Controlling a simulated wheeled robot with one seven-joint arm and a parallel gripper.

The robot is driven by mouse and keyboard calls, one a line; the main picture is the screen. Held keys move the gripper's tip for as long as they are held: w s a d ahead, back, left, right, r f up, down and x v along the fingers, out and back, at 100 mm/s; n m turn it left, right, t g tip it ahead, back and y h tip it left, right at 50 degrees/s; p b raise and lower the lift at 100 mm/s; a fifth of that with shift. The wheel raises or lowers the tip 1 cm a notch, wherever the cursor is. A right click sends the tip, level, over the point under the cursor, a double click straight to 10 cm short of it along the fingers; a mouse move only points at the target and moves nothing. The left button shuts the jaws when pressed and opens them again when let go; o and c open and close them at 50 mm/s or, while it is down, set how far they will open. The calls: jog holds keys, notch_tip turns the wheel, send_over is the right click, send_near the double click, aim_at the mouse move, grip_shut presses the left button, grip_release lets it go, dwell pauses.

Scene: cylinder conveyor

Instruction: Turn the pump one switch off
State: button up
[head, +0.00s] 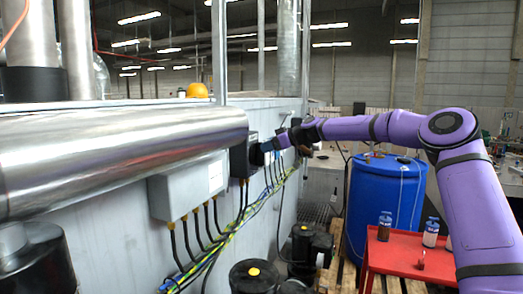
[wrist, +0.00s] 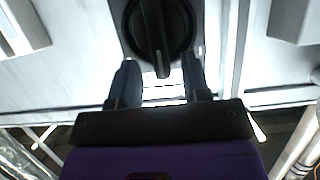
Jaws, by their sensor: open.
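A black rotary switch knob (wrist: 152,30) shows at the top of the wrist view, on a dark plate fixed to a pale wall. Its raised grip bar points roughly along the gripper's direction. My gripper (wrist: 161,70) is open, with its two fingers just below the knob in that view and nothing seen between them. In the head view my gripper (head: 264,147) reaches left to the dark switch box (head: 241,158) on the grey wall. Whether the fingers touch the knob, and which pump the switch belongs to, I cannot tell.
A large metal pipe (head: 120,150) and a grey junction box (head: 188,186) with black cables lie left of the gripper. Dark pumps (head: 310,245) stand below. A blue barrel (head: 385,205) and a red table (head: 398,255) with bottles stand to the right.

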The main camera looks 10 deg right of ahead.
aim_at(260, 154)
jog(key=shift+x, duration=1.6)
grip_shut()
